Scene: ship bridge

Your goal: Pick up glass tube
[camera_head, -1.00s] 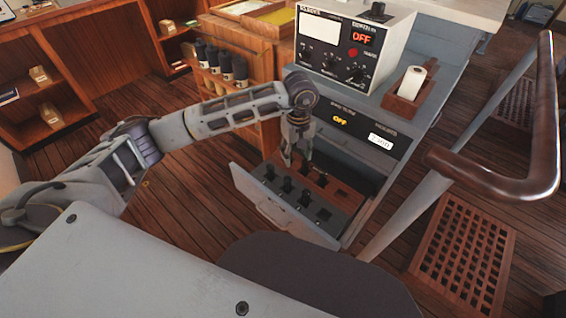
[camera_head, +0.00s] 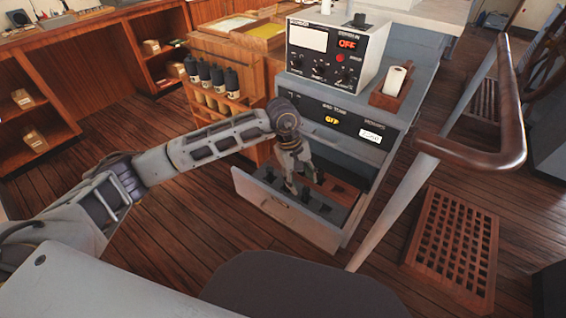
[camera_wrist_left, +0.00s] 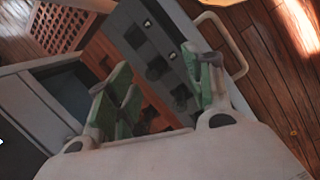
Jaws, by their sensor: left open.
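An open drawer (camera_head: 273,206) stands out from the grey cabinet. It holds a grey strip with several black sockets or tube bases beside a brown strip (camera_head: 333,188). In the left wrist view the grey strip (camera_wrist_left: 143,38) shows black fittings, and two have small pale marks. I cannot tell which piece, if any, is the glass tube. My left gripper (camera_head: 291,184) points down over the drawer. In the left wrist view its green-padded fingers (camera_wrist_left: 165,80) are apart, with nothing clearly held between them. My right gripper is not in view.
A grey instrument box (camera_head: 331,52) with a red OFF display sits on the cabinet, beside a white roll in a wooden holder (camera_head: 391,94). A handrail (camera_head: 470,152) stands to the right. Dark bottles (camera_head: 211,75) rest in a wooden rack behind my arm.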

